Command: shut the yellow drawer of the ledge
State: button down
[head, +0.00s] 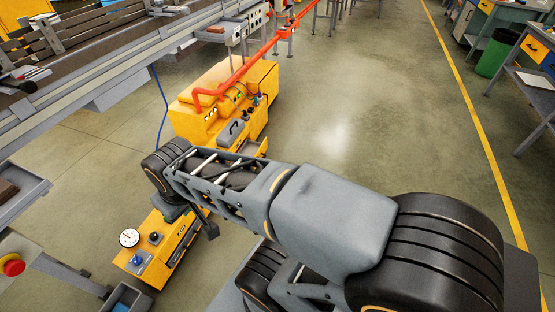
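The yellow ledge (150,269) shows at the lower left in the head view, with a round white dial and a blue knob on top. My arm crosses over it and hides its middle. A yellow cabinet (190,122) with lit buttons and a grey handle stands beyond my arm. A small yellow edge (263,147) sticks out beside my arm; it may be part of the drawer, but most of it is hidden. My gripper (207,228) hangs below my wrist by the ledge, dark and partly hidden. Its opening and any contact are unclear.
A conveyor (80,92) runs along the upper left. A red pipe (252,62) rises from the cabinet. A red button (12,265) sits at the left edge. A green bin (497,52) and workbenches stand at the upper right. The floor right of the cabinet is clear.

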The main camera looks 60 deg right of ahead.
aim_at(251, 148)
jog(key=z, duration=1.7)
jog(key=i, duration=1.85)
jog(key=u, duration=0.75)
